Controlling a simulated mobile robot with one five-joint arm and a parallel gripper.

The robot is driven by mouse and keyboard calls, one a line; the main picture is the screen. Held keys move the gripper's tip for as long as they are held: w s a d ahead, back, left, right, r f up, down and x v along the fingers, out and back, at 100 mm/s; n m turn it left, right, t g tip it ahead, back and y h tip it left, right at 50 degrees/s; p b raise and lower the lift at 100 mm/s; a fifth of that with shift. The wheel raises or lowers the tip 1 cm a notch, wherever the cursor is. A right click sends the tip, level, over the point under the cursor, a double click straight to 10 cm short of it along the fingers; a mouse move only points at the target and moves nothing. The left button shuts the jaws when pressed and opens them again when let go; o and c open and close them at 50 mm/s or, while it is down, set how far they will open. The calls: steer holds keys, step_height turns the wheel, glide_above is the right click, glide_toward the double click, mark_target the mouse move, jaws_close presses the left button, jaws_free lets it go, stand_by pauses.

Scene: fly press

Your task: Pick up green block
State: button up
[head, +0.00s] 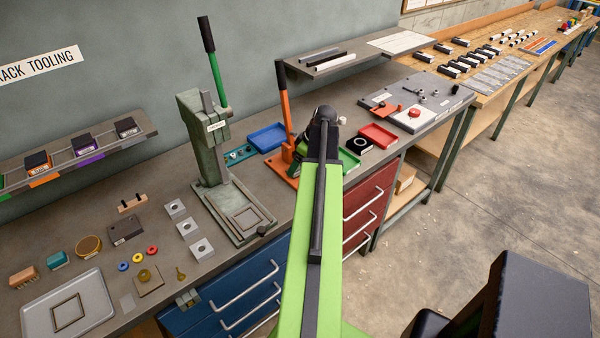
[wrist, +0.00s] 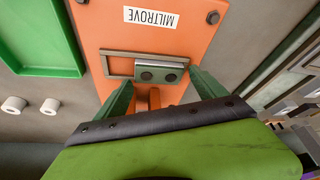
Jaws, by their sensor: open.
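My gripper (wrist: 160,82) shows in the wrist view with its two green fingers spread apart. They reach over the orange base of a small press (wrist: 112,28) labelled MILTROVE. I see nothing held. No plain green block is clear near the fingers. In that view my own arm hides much of the gripper area.
A green tray (wrist: 40,68) lies left of the orange base. Blue (head: 268,137) and red (head: 378,135) trays flank the orange press (head: 283,125) in the head view. A tall grey-green press (head: 205,135) stands to its left. Open floor (head: 480,200) lies at right.

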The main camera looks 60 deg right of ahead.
steer(key=c, duration=1.4)
steer(key=shift+r, duration=0.25)
